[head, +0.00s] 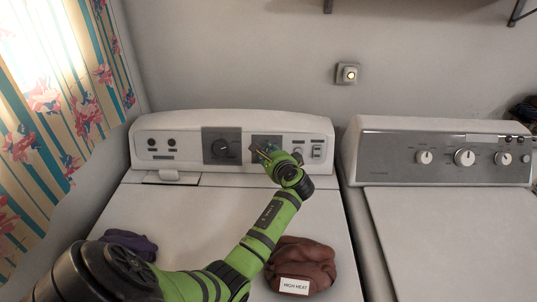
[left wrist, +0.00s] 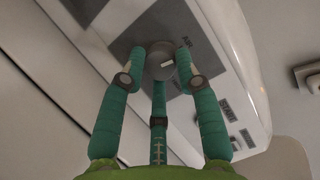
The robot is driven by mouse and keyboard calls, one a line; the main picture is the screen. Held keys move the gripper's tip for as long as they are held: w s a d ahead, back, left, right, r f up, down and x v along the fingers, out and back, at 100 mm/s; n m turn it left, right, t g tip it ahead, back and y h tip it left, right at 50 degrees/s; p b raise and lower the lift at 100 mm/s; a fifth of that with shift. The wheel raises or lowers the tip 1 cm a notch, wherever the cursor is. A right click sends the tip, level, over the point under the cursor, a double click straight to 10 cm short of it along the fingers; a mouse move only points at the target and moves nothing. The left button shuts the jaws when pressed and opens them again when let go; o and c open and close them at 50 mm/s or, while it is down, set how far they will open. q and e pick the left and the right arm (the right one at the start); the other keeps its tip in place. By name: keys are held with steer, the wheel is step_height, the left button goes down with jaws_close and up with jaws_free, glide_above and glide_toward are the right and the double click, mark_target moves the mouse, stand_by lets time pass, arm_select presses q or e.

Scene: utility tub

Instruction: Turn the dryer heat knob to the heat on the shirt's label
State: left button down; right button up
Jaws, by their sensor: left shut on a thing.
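The reddish-brown shirt (head: 302,257) lies bunched on top of the left machine, the dryer (head: 230,215), with a white label (head: 295,285) reading "HIGH HEAT". My left gripper (head: 267,157) is at the dryer's control panel, over the right-hand dark grey plate (head: 262,141). In the left wrist view, the fingers of my left gripper (left wrist: 160,68) are shut around a round grey knob (left wrist: 159,60) with a pale pointer mark. The gripper hides this knob in the head view. My right gripper is not in view.
Another dark knob (head: 221,148) sits on the left grey plate. A switch (head: 317,152) is right of the gripper. A purple cloth (head: 137,244) lies at the dryer's left. A second machine with white knobs (head: 464,157) stands at the right.

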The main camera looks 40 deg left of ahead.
arm_select(q)
steer(key=shift+w+r+n+h, duration=0.1)
steer(key=shift+r+n+h, duration=0.1)
steer(key=shift+n, duration=0.3)
steer(key=shift+w+r+n+h, duration=0.1)
steer(key=shift+n+h, duration=0.1)
steer(key=shift+n, duration=0.3)
steer(key=c, duration=0.9)
jaws_free()
steer(key=shift+f, duration=0.15)
steer(key=shift+s+d, duration=0.1)
steer(key=shift+d, duration=0.05)
steer(key=v, duration=1.1)
steer(key=shift+d+r, duration=0.25)
steer(key=shift+d, duration=0.1)
